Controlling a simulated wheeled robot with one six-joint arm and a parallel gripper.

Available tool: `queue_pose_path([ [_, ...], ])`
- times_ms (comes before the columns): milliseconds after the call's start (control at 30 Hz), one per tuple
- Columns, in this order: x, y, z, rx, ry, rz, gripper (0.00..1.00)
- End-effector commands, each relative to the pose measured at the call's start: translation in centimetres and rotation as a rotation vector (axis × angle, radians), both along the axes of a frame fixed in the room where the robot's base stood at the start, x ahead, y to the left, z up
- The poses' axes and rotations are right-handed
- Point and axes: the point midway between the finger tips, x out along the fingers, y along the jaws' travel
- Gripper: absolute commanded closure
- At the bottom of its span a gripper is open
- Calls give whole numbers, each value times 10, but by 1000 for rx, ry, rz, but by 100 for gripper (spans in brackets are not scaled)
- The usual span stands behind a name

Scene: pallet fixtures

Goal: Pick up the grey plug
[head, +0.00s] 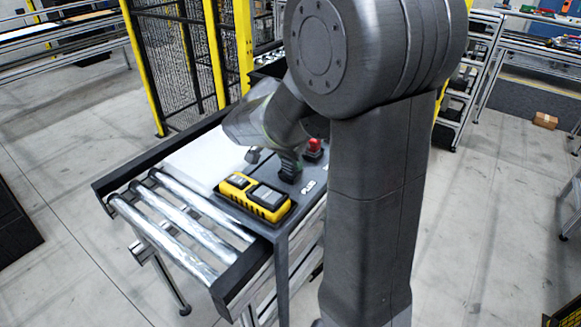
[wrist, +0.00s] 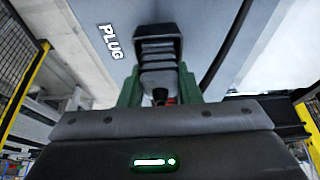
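The grey plug (wrist: 158,52) is dark and ribbed, and shows in the upper middle of the wrist view beside the white PLUG label. My gripper (wrist: 160,88) has its two green fingers on either side of the plug's narrower part, with no clear gap. It appears shut on the plug. In the head view the plug (head: 290,168) is a dark upright piece at the panel, behind the yellow device, with my gripper (head: 287,150) just above it. I cannot tell whether its lower end is seated or clear of the panel.
A yellow device (head: 254,197) lies in front of the plug on the grey panel (head: 310,190). A red button (head: 313,149) stands just behind the plug. A roller conveyor (head: 178,228) is at the left front. A yellow-framed mesh fence (head: 185,60) stands behind.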

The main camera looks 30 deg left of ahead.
Motion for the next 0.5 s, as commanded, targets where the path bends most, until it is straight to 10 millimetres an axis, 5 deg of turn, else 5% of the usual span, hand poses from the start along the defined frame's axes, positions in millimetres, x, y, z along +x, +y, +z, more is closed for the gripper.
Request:
queue_pose_path([
  [100, 0, 0, 0, 0, 0, 0, 93],
  [367, 0, 0, 3, 2, -1, 0, 93],
  [500, 0, 1, 21, 5, -3, 0, 93],
])
